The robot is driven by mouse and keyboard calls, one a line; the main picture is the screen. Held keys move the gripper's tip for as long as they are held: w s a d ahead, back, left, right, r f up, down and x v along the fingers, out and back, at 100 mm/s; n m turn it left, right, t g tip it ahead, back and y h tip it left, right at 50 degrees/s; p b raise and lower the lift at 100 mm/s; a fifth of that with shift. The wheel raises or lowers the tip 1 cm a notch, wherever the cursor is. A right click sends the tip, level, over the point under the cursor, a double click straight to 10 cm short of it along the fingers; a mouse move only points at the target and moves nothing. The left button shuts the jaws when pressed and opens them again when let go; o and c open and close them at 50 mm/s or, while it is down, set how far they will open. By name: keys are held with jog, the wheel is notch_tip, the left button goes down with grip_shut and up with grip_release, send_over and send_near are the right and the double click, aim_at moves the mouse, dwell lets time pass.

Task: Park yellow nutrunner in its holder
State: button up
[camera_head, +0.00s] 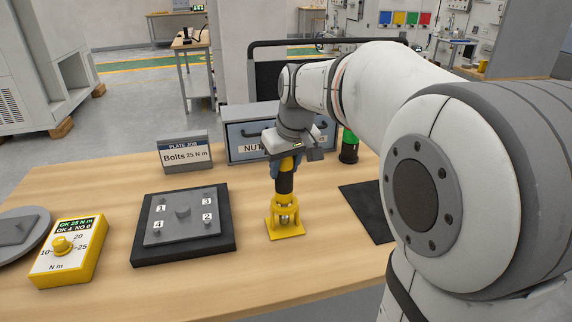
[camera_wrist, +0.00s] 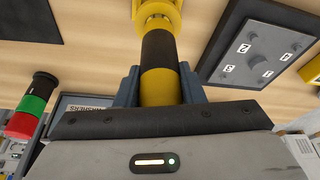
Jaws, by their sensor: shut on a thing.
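The yellow nutrunner (camera_head: 285,184), with a black band around its body, stands upright in the head view. My gripper (camera_head: 285,165) is shut on its upper part, with one finger on each side. The yellow holder (camera_head: 287,230) stands on the table directly below, a square base with a raised ring. The nutrunner's lower end appears to be inside the ring; I cannot tell whether it is fully seated. In the wrist view my gripper (camera_wrist: 159,88) grips the yellow section of the nutrunner (camera_wrist: 158,48), and part of the holder (camera_wrist: 156,9) shows at the top edge.
Left of the holder lies a dark plate (camera_head: 183,228) with numbered bolts. A yellow torque box (camera_head: 68,250) is farther left. Behind stand a "Bolts 25 N m" sign (camera_head: 186,153), a grey-blue case (camera_head: 240,140) and a green-black beacon (camera_head: 349,148). A black mat (camera_head: 367,212) lies right.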

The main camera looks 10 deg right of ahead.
jog(key=shift+f, duration=0.1)
dwell(0.3)
jog(key=o, duration=1.3)
jog(key=shift+f, duration=0.1)
jog(key=v, duration=0.7)
jog(key=shift+s, duration=0.5)
jog(key=s+f+m, duration=0.1)
jog(key=s+f, duration=0.3)
jog(key=s, duration=0.2)
jog(key=s+f+m+p, duration=0.1)
jog(key=s+f, duration=0.3)
jog(key=s, duration=0.2)
jog(key=s+f+m+p, duration=0.1)
jog(key=s+f, duration=0.4)
jog(key=s, duration=0.1)
jog(key=shift+a+g+h, duration=0.15)
jog(key=shift+g+h, duration=0.15)
jog(key=shift+h, duration=0.1)
